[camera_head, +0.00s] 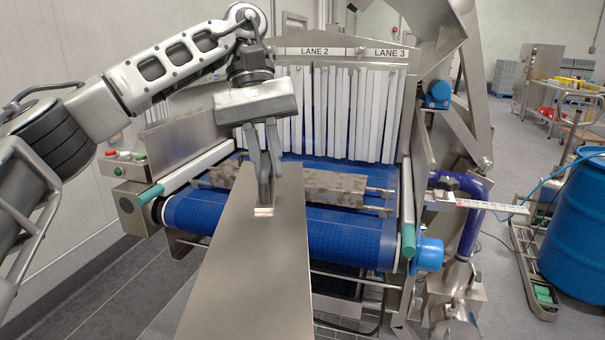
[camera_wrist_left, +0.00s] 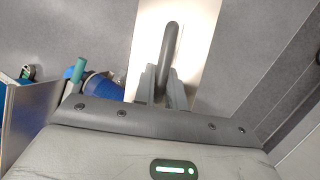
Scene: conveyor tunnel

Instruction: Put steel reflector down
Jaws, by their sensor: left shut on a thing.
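The steel reflector (camera_head: 255,270) is a long, flat, brushed metal panel with a dark handle near its far end. It stretches from the front of the conveyor down to the bottom edge of the head view. My left gripper (camera_head: 264,195) points down and is shut on that handle. In the left wrist view the handle (camera_wrist_left: 169,50) sits between the fingers of my left gripper (camera_wrist_left: 162,90), with the bright panel (camera_wrist_left: 198,45) behind it. I cannot tell whether the panel touches anything beneath it. My right gripper is not in view.
A blue conveyor belt (camera_head: 345,238) lies behind the panel, with a mottled metal bar (camera_head: 335,186) across it. White curtain strips (camera_head: 340,110) hang at the tunnel mouth. A blue drum (camera_head: 575,225) and pipework stand at the right. Grey floor is open at the lower left.

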